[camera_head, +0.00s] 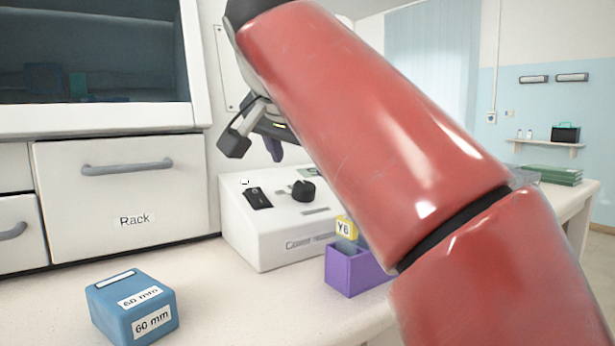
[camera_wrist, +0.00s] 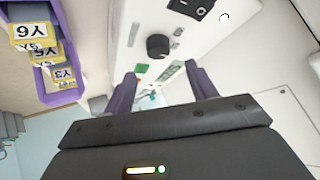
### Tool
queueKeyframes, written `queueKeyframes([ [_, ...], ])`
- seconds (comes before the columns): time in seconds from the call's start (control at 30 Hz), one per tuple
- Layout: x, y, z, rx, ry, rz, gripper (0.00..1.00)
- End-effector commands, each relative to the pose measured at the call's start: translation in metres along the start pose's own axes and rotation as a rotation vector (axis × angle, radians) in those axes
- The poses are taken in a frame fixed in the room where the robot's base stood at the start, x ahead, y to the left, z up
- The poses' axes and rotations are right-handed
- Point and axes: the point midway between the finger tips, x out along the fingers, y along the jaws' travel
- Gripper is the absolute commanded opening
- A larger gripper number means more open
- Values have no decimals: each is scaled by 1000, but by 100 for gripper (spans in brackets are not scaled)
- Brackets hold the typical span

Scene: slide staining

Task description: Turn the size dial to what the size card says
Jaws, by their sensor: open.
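The dial, a round black knob (camera_head: 303,190), sits on top of a white machine (camera_head: 265,226). It also shows in the wrist view (camera_wrist: 158,46), beyond the fingertips and apart from them. My gripper (camera_wrist: 163,84) is open and empty, its two purple fingers spread over the machine. In the head view my gripper (camera_head: 273,148) is partly hidden behind my red arm, above and behind the knob. A small green-and-white card (camera_wrist: 171,72) lies near the knob; its text is unreadable. A blue box (camera_head: 133,307) at the front left bears "60 mm" labels. The dial's setting is unreadable.
A black switch (camera_head: 258,197) is left of the knob. A purple rack (camera_head: 350,272) holding yellow-topped slides, one marked Y6, stands at the machine's front right. A drawer labelled "Rack" (camera_head: 125,195) is at the left. The counter between box and machine is clear.

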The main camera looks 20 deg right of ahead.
Motion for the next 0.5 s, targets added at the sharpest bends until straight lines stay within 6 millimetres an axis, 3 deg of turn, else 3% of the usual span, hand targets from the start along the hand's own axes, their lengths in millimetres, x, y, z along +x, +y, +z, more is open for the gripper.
queueKeyframes([
  [0.3, 51, 1, 1, 0, -2, 2, 57],
  [0.5, 68, 0, 0, 0, -1, 0, 57],
])
